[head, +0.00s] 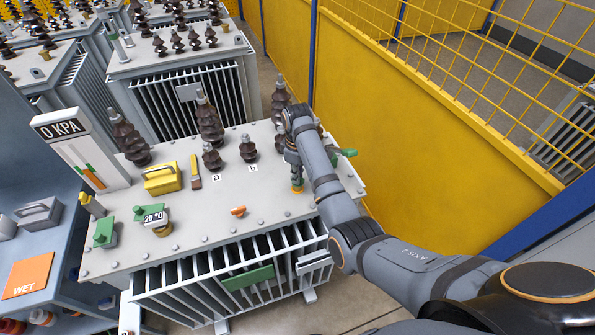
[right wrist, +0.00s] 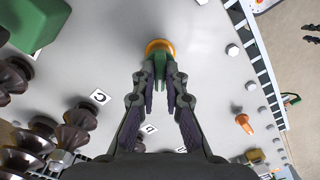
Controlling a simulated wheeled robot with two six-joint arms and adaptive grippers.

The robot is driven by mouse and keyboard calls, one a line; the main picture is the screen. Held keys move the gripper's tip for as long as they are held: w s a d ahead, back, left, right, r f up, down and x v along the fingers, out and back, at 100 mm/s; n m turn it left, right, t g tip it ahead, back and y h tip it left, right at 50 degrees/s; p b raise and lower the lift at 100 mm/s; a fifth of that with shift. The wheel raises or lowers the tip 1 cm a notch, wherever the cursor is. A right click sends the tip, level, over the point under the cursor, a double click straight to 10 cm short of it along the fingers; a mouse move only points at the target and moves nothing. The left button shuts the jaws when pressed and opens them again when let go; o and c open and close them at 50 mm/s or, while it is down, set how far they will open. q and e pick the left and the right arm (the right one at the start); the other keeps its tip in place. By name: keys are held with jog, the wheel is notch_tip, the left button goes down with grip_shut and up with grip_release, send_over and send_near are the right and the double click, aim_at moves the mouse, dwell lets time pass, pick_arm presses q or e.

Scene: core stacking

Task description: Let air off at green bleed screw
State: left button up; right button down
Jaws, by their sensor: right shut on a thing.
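The green bleed screw (head: 296,180) stands upright on a brass base near the right end of the light grey transformer lid (head: 222,205). My right gripper (head: 294,168) reaches down over it. In the right wrist view the two fingers of my right gripper (right wrist: 161,78) are closed on the green screw (right wrist: 159,66), with its brass collar (right wrist: 158,46) showing just beyond the fingertips. My left gripper does not show. The gauge sign (head: 60,125) at the lid's left reads 0 KPA.
Brown bushings (head: 210,120) rise along the lid's back. A yellow box (head: 161,177), a brush (head: 195,172), a 20 °C gauge (head: 153,217) and an orange piece (head: 238,211) are on the lid. A yellow barrier (head: 430,150) stands at right. The lid's front middle is mostly clear.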

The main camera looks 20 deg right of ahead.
jog(key=m+p, duration=0.1)
jog(key=p, duration=0.1)
jog(key=m+p, duration=0.4)
jog(key=shift+r, duration=0.3)
jog(key=shift+f+m+p, duration=0.15)
jog(key=shift+m+p, duration=0.6)
jog(key=shift+m, duration=0.4)
jog(key=shift+f+m+p, duration=0.1)
jog(key=shift+m+p, duration=0.6)
jog(key=shift+m, duration=0.45)
jog(key=c, duration=1.4)
grip_release()
notch_tip(320, 180, up, 12)
